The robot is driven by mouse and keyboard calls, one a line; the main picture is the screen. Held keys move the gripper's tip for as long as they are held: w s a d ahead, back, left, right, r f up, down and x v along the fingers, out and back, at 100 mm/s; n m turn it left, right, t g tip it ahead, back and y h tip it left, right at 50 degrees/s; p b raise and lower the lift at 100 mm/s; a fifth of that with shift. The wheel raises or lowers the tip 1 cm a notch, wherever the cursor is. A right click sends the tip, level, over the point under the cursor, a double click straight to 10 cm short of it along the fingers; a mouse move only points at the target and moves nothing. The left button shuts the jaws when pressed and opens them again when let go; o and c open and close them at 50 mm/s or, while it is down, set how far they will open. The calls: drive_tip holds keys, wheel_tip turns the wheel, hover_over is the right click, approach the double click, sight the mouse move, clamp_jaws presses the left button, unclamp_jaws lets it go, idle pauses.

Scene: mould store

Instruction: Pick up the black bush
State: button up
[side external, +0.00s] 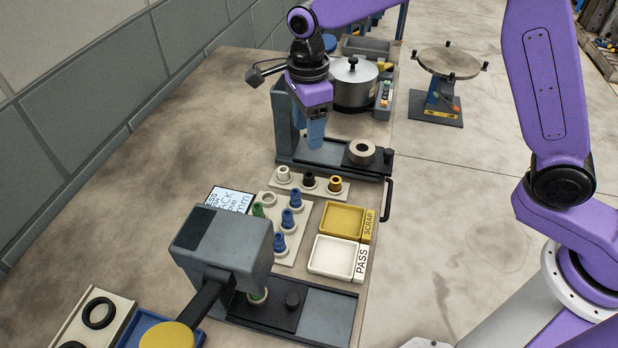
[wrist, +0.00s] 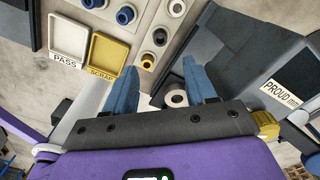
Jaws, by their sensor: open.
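The black bush (side external: 309,180) stands in the middle of a short pale strip (side external: 345,190), between a white bush (side external: 283,175) and a yellow bush (side external: 335,184). In the wrist view the black bush (wrist: 160,36) lies beyond my fingertips, a little past the yellow bush (wrist: 147,62). My gripper (side external: 316,142) is open and empty, with blue fingers pointing down. It hangs above and behind the strip, near the dark fixture. In the wrist view my gripper (wrist: 160,55) shows both fingers spread apart, with nothing between them. It does not touch the black bush.
A dark fixture (side external: 340,165) with a pale ring (side external: 362,150) stands close behind the strip. A yellow SCRAP tray (side external: 343,219) and a white PASS tray (side external: 334,258) lie in front. Blue and green bushes stand on a board (side external: 268,187) to the left. A grey press (side external: 222,240) is nearer.

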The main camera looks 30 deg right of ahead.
sight(309, 174)
wheel_tip(309, 174, down, 12)
drive_tip(key=shift+d+r, duration=0.1)
clamp_jaws()
idle(0.6)
